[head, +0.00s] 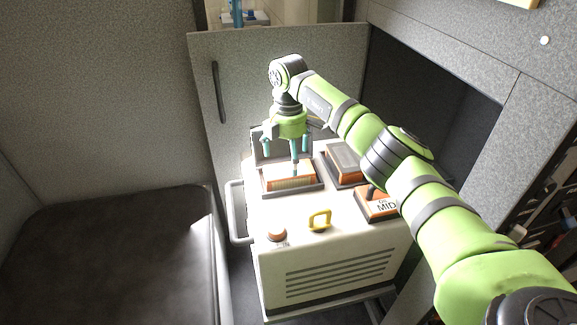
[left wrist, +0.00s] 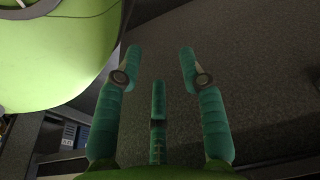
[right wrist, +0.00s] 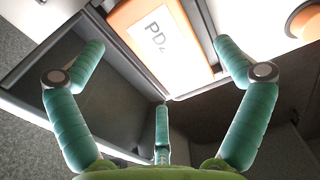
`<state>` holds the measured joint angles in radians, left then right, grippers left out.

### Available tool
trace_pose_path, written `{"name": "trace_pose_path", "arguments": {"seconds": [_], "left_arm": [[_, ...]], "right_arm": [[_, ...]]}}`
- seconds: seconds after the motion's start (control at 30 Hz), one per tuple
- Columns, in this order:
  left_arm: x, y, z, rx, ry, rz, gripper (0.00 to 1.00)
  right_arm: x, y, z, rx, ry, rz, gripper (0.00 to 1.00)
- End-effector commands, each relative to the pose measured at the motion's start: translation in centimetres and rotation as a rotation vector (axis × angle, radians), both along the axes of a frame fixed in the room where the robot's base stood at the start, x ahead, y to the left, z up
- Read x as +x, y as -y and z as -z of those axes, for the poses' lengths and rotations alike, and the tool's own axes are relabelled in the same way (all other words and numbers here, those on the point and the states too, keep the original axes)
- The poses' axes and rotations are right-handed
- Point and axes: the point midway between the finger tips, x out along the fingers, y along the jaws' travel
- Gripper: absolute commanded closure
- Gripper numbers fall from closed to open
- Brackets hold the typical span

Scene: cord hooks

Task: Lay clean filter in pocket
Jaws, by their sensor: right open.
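In the head view a pale filter with an orange edge (head: 291,184) lies in a dark-rimmed pocket (head: 265,190) on top of the white machine. My right gripper (head: 288,152) is just above it, fingers down and spread; one finger overlaps the filter in the picture, and contact cannot be told. The right wrist view shows its open fingers (right wrist: 160,50), with an orange piece with a white label (right wrist: 150,35) beyond them. A second, greyish-brown filter (head: 346,160) sits in a dark tray to the right. My left gripper (left wrist: 160,70) shows only in its wrist view, open and empty.
An orange block labelled "MID" (head: 377,207), a yellow handle (head: 320,220) and a reddish knob (head: 277,234) are on the machine (head: 330,262). A grey door panel with a dark handle (head: 217,92) stands behind. A dark padded surface (head: 110,250) is at left.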

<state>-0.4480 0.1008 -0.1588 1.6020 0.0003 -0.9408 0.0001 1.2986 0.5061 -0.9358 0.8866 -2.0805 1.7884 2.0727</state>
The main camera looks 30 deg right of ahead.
Motion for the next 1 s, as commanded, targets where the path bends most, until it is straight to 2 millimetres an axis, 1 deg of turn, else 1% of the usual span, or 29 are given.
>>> {"name": "trace_pose_path", "arguments": {"seconds": [0.03,0.2,0.3,0.4,0.57,1.0], "left_arm": [[-0.2,0.0,0.1,0.0,-0.002,0.0,0.6],[-0.5,-0.1,0.9,0.0,0.0,0.002,0.6],[-0.4,-0.2,1.1,0.0,0.007,0.003,0.6],[-0.3,-0.2,1.2,0.0,0.014,0.004,0.6],[-0.3,-0.2,1.4,0.001,0.018,0.005,0.6],[-0.3,-0.2,1.4,0.0,0.019,0.005,0.6]], "right_arm": [[0.1,0.0,-1.6,0.0,0.004,0.0,0.0],[0.1,0.0,-5.3,0.001,0.004,0.0,0.0],[0.1,0.0,-6.9,0.001,0.004,0.0,0.0],[0.1,0.0,-7.9,0.0,0.002,-0.001,0.0],[0.1,-0.1,-8.6,0.0,0.002,-0.001,0.0],[0.1,-0.1,-8.5,0.002,0.003,-0.003,0.0]]}}
